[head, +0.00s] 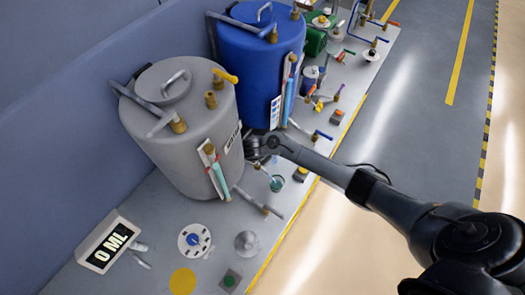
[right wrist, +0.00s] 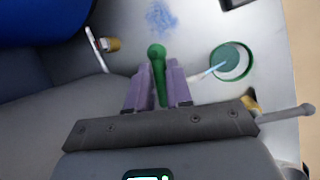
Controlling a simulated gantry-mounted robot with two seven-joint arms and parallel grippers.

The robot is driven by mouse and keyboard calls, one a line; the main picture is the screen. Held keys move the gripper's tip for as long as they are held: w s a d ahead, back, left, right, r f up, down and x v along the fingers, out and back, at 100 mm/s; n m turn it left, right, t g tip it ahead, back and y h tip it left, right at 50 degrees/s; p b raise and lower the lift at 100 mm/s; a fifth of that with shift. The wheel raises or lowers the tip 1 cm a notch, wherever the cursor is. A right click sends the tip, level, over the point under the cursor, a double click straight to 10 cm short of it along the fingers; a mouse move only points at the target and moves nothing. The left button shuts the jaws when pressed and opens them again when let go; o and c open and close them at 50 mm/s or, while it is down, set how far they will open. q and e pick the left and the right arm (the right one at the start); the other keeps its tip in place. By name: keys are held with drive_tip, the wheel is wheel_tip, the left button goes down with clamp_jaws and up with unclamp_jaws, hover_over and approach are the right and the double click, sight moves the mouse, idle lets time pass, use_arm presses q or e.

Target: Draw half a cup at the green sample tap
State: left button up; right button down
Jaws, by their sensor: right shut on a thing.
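My right gripper (right wrist: 157,88) is shut on a green tap handle (right wrist: 158,62) in the right wrist view. In the head view this gripper (head: 260,150) is beside the grey tank (head: 178,150). A small cup (head: 276,183) stands on the bench below it; in the right wrist view the cup (right wrist: 233,60) has a green rim and teal liquid inside. A pale blue stream (right wrist: 208,73) runs from the tap side to the cup. The exact liquid level is hard to read. My left gripper is not in view.
A blue tank (head: 258,65) stands behind the grey one. A display (head: 108,243) reads 0 ML at the front left. Another tap pipe (head: 255,203) juts out in front of the grey tank. Several small fittings crowd the bench (head: 160,230) at the far end.

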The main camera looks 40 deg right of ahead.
drive_tip(key=c, duration=1)
unclamp_jaws()
drive_tip(key=shift+c, duration=0.2)
drive_tip(key=shift+s+a+r, duration=0.15)
drive_tip(key=shift+a+r, duration=0.15)
drive_tip(key=shift+r, duration=0.25)
drive_tip(key=p+v, duration=0.2)
drive_tip(key=v, duration=0.7)
drive_tip(key=shift+r, duration=0.2)
